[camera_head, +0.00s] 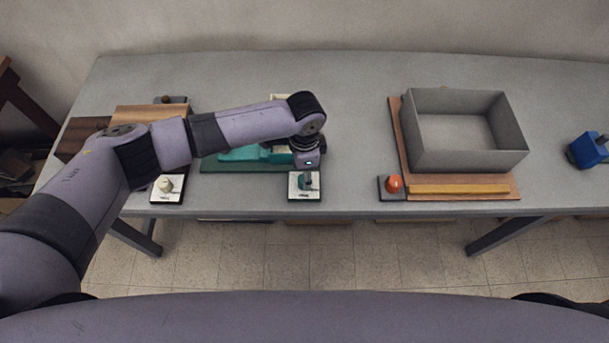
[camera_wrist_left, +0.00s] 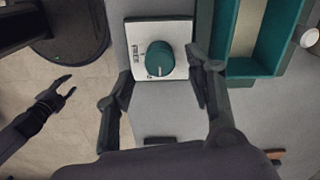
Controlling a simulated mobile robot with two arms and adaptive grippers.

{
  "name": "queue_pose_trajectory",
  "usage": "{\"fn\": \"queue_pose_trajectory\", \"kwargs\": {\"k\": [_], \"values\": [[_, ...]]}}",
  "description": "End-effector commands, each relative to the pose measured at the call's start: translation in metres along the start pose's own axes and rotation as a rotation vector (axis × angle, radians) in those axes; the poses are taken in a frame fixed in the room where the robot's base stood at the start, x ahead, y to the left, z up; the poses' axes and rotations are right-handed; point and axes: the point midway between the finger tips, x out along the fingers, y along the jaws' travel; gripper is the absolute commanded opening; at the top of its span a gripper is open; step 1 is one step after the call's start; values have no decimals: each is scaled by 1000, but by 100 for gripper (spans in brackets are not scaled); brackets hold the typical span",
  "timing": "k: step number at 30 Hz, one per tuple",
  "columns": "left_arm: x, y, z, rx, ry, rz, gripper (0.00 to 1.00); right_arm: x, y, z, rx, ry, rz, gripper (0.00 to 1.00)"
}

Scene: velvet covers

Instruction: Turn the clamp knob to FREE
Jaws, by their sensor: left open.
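A teal round knob (camera_wrist_left: 160,60) sits on a white plate (camera_wrist_left: 177,32). A pale mark on the knob points toward the picture's bottom in the left wrist view. My left gripper (camera_wrist_left: 163,78) is open, with its fingers on either side of the knob; I cannot tell whether they touch it. In the head view the left gripper (camera_head: 306,172) is above the plate (camera_head: 305,195) at the table's front edge and partly hides the knob. My right gripper (camera_wrist_left: 64,86) hangs over the floor in the left wrist view, fingers apart and empty.
A teal fixture (camera_head: 240,155) lies behind the plate. A cream knob (camera_head: 166,185) on another white plate is to the left. To the right are an orange-red knob (camera_head: 394,183), a grey bin (camera_head: 465,160) and a blue block (camera_head: 585,150). The table between is clear.

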Motion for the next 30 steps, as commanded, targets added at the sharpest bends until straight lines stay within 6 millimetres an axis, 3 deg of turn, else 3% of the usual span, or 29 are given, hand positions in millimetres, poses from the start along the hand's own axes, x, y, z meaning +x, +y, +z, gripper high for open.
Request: {"fn": "queue_pose_trajectory", "kwargs": {"k": [7,19,30], "values": [[33,0,0,0,-1,1,50,-3,0,0,0,0,0,40],[40,0,0,1,0,0,49,-3,0,0,0,0,0,40],[40,0,0,0,0,0,24,-3,-1,0,0,0,-1,40]]}}
